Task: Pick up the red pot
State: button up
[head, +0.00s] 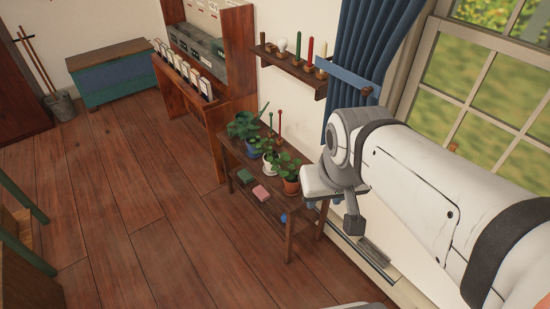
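A reddish terracotta pot (291,186) with a leafy green plant stands upright at the right end of a small dark wooden plant table (262,205). A white pot (269,167) and a blue pot (250,146), both with plants, stand to its left. My gripper (337,207) is to the right of the red pot in the picture, at the end of my white arm. It seems apart from the pot. A dark grey finger-like part points down; the arm hides the rest, so I cannot tell its opening.
A pink book (261,193) and a green book (245,176) lie on the table's lower shelf. A wall shelf (292,70) with candles hangs above. A blue curtain (372,50) and window are at right. The wooden floor (130,220) at left is clear.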

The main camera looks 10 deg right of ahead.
aim_at(291, 187)
jog(key=u, duration=1.65)
jog(key=i, duration=2.75)
jog(key=z, duration=0.95)
jog(key=k, duration=0.1)
jog(key=z, duration=3.25)
jog(key=i, duration=0.5)
jog(key=u, duration=0.05)
